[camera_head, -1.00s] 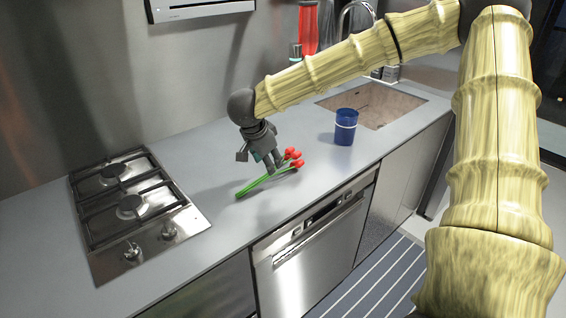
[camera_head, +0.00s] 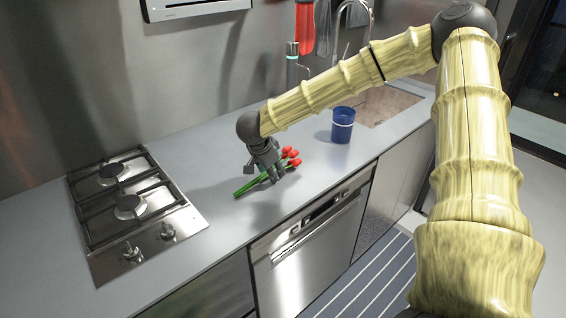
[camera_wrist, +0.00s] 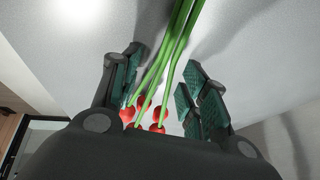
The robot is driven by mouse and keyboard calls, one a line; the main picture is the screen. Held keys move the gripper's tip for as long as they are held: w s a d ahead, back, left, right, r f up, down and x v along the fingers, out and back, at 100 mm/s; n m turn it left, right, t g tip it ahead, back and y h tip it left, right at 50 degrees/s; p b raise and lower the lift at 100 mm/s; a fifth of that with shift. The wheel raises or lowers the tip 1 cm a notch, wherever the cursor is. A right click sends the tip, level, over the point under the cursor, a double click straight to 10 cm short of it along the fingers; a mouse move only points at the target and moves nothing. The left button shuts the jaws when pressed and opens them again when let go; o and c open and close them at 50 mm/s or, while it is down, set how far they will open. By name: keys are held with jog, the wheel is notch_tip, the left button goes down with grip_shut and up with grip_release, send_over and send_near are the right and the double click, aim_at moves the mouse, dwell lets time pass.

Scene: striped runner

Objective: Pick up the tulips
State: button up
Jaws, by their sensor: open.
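The tulips have red heads and green stems and lie on the grey counter (camera_head: 180,240). In the head view the tulips (camera_head: 291,153) show their heads just right of my gripper (camera_head: 274,180), with the stems reaching left. My gripper is low over them, its fingers pointing down at the counter. In the wrist view the tulips (camera_wrist: 178,50) run between the open fingers of my gripper (camera_wrist: 160,85), stems toward the top and heads near the palm. The fingers stand apart on both sides of the stems. I cannot tell whether any finger touches them.
A gas hob (camera_head: 130,207) is at the left of the counter. A blue cup (camera_head: 342,126) stands to the right, in front of the sink (camera_head: 388,104). A dishwasher (camera_head: 310,250) is below the counter's front edge. The counter between hob and tulips is clear.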

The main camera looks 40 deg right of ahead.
grip_shut()
jog(key=shift+r, duration=0.1)
dwell(0.3)
